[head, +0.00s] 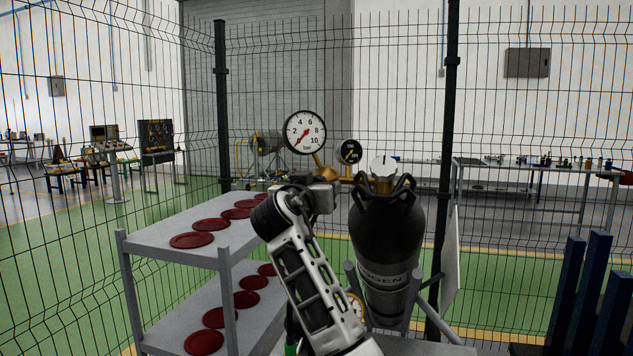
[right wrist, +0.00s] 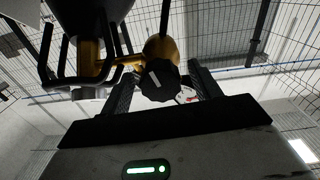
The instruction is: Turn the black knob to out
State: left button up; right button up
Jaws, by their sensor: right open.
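The black knob (right wrist: 160,80) has a ribbed edge and a short white mark, and it sits by the brass regulator body (right wrist: 92,62). In the right wrist view it lies between the two fingers of my right gripper (right wrist: 161,88), which is open. I cannot tell whether the fingers touch it. In the head view my right gripper (head: 322,192) is beside the brass fitting, left of the black gas bottle (head: 388,245), and I cannot make out the knob there. My left gripper is not in view.
A large white gauge (head: 304,132) and a small black gauge (head: 350,152) stand above the fitting. A grey shelf (head: 170,258) with several red discs is at left. Wire fencing (head: 540,130) stands behind; blue posts (head: 585,290) at right.

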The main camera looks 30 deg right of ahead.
jog(key=shift+w+d, duration=0.3)
jog(key=shift+c, duration=0.3)
jog(key=c, duration=0.9)
